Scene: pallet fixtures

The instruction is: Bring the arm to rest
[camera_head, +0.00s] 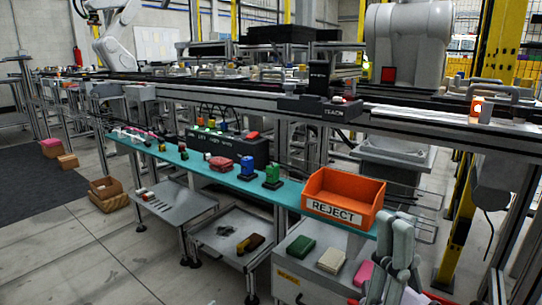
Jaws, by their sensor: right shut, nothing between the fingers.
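My right gripper (392,262) shows at the lower right of the head view, grey, with its fingers upright and together. It is shut and empty. It is in front of the right end of the teal shelf (292,197), just right of and below the orange REJECT bin (345,196). My left gripper does not show.
A green block (300,246), a cream block (331,260) and a pink block (363,273) lie on a grey surface left of my gripper. A blue part (247,168) and a green part (272,175) stand on the shelf. A conveyor runs behind.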

